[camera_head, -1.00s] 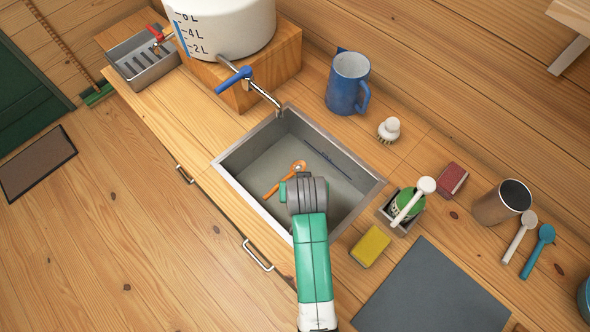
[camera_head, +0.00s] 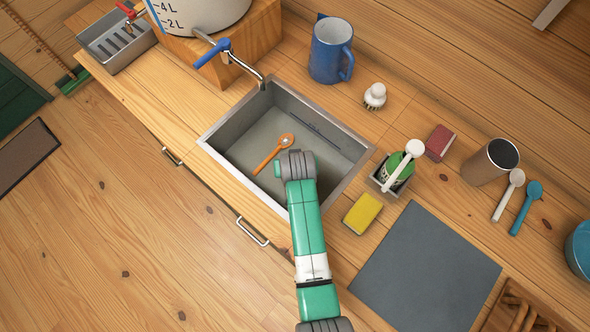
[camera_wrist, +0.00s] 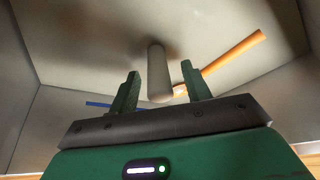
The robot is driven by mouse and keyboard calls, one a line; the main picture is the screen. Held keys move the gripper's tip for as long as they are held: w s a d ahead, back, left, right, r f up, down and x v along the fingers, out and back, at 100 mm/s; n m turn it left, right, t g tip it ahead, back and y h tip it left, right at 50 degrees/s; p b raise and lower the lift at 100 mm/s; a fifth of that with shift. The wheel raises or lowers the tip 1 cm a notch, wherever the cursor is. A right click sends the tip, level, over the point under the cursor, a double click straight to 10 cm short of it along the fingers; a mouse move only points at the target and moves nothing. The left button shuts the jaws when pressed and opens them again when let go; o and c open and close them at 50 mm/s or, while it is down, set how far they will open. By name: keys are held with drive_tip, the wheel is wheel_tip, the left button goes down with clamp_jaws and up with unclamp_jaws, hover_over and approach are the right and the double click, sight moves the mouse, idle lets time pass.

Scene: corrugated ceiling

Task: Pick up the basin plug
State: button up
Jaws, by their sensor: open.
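In the wrist view, a pale grey cylinder (camera_wrist: 157,75) stands out from the basin floor and looks like the basin plug; I cannot be sure. My gripper (camera_wrist: 160,69) is open, its two green fingers on either side of the cylinder in the picture. I see no contact, and how far apart they are in depth is unclear. An orange tool (camera_head: 272,153) lies on the floor of the metal basin (camera_head: 211,141); it also shows behind the right finger in the wrist view (camera_wrist: 232,59). In the head view my arm hides the gripper and the cylinder.
The basin walls stand around my gripper. A tap (camera_head: 240,70) reaches over the far-left rim. A dark blue thin item (camera_head: 314,128) lies in the basin. A yellow sponge (camera_head: 362,213) and a caddy (camera_head: 385,186) with a brush stand close to the right rim.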

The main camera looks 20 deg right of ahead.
drive_tip(key=shift+c, duration=0.5)
clamp_jaws()
wheel_tip(320, 180, up, 10)
drive_tip(key=shift+r, duration=0.1)
